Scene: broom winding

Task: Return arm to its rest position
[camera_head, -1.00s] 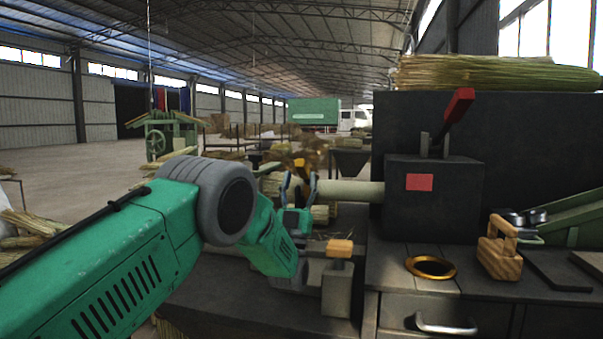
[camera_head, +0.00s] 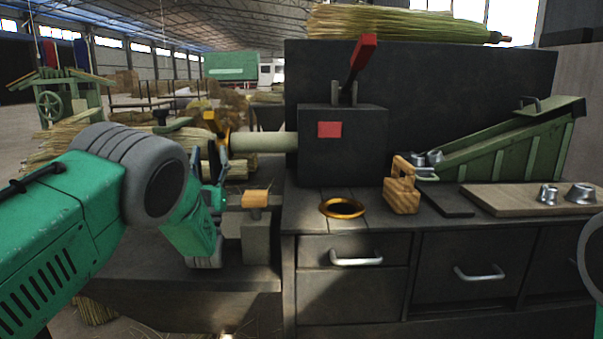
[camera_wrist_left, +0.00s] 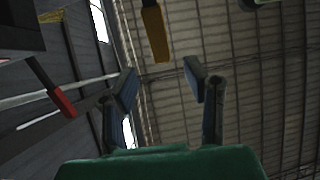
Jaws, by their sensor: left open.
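My left arm, green with a grey joint, comes in from the left in the head view. Its gripper (camera_head: 218,165) points upward beside the end of the pale roller (camera_head: 262,142) of the dark winding machine (camera_head: 343,150). In the left wrist view the two fingers (camera_wrist_left: 163,88) stand apart with nothing between them. An orange-yellow handle (camera_wrist_left: 156,32) shows beyond the fingertips there. The machine's red lever (camera_head: 362,58) is tilted up; it also shows in the wrist view (camera_wrist_left: 62,100). At the right edge a bit of my right arm shows, its gripper out of frame.
The workbench (camera_head: 300,215) bears a gold ring (camera_head: 341,208), a wooden block tool (camera_head: 402,187), a green sloped rack (camera_head: 500,145) and a wooden board (camera_head: 530,198) with metal cups. A small post with a wooden top (camera_head: 256,200) stands near my left gripper. Straw (camera_head: 400,23) lies on top of the back panel.

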